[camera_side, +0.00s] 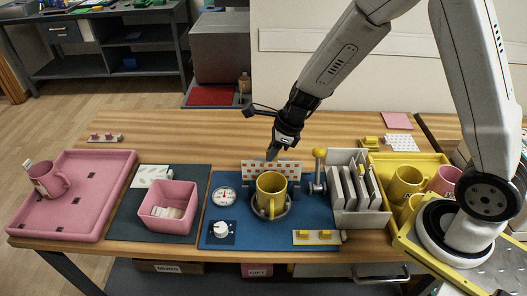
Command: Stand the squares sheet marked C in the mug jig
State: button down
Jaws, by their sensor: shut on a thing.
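A white sheet with orange squares (252,168) stands upright just behind a yellow mug (270,188). My gripper (279,157) points down at the sheet's top edge and is shut on the sheet. The mug sits upright in the round grey mug jig (284,211) on the blue mat (322,222). The mug hides the sheet's lower middle, and I cannot tell whether the sheet's bottom edge is seated in the jig. No letter is legible on the sheet.
A lever with a yellow knob (319,153) stands right of the jig, beside a grey rack (374,216) of upright sheets. A yellow crate (436,158) holds mugs. Left are a dial (223,196), a pink bin (166,224) and a pink tray (92,222) with a pink mug (48,181).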

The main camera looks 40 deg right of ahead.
jog(key=shift+f, duration=0.8)
grip_release()
jog(key=shift+r, duration=0.1)
dwell(0.9)
jog(key=shift+r, duration=2.85)
